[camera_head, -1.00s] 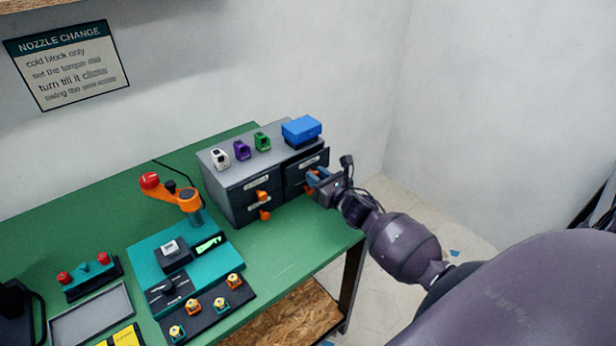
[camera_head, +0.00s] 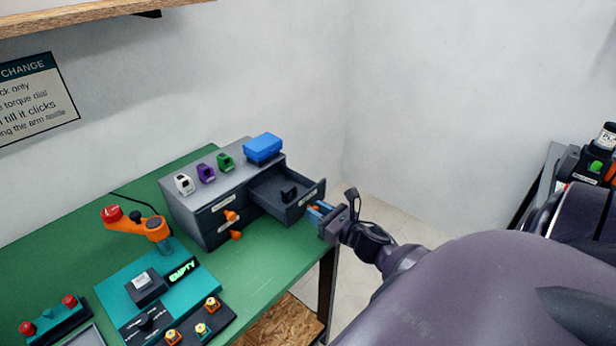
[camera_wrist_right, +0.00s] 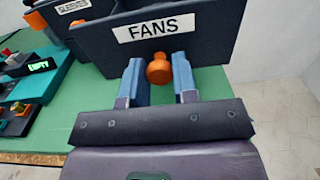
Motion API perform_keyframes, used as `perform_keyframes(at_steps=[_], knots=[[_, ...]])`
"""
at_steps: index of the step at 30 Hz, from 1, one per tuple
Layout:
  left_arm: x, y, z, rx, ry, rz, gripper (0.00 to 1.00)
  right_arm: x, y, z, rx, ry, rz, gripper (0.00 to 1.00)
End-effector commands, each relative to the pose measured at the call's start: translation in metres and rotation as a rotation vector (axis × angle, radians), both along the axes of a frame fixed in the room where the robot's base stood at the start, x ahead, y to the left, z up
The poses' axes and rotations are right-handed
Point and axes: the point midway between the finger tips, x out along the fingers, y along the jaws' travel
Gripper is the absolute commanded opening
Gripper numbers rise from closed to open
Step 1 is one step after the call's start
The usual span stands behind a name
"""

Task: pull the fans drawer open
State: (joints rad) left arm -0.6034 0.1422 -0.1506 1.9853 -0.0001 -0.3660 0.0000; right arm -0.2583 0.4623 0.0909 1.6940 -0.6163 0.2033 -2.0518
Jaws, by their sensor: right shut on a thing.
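The fans drawer (camera_head: 304,203) is the upper right drawer of the grey cabinet (camera_head: 190,222) and stands pulled out, its inside showing a small dark part (camera_head: 288,192). Its white FANS label (camera_wrist_right: 153,30) reads clearly in the right wrist view. My right gripper (camera_head: 317,211) is at the drawer front, its two blue fingers on either side of the orange knob (camera_wrist_right: 159,70) and shut on it. In the head view the knob is mostly hidden by the fingers. My left gripper is not in view.
A blue box (camera_head: 263,148) and white, purple and green small parts stand on the cabinet. The left drawers (camera_head: 218,205) are shut, with orange knobs. A teal station (camera_head: 155,290) and an orange arm (camera_head: 140,226) stand on the green bench, left of the cabinet.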

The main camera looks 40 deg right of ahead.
Motion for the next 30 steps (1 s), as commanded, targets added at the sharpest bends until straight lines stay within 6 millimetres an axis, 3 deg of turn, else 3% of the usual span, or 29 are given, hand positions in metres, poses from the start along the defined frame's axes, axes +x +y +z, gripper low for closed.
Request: perform_keyframes(at_steps=[8,9,14,23,30], knots=[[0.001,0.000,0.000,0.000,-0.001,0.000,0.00,-0.001,-0.001,-0.001,-0.001,0.002,-0.002,0.00],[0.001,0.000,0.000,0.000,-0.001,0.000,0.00,-0.001,-0.001,-0.001,-0.001,0.002,-0.002,0.28],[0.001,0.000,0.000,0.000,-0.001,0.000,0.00,-0.001,0.000,0.000,-0.001,0.001,-0.001,0.53],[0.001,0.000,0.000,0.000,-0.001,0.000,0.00,-0.001,0.000,0.000,-0.001,0.000,0.000,0.53],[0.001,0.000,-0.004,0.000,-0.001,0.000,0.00,-0.025,-0.002,-0.002,0.000,0.002,-0.002,0.53]])
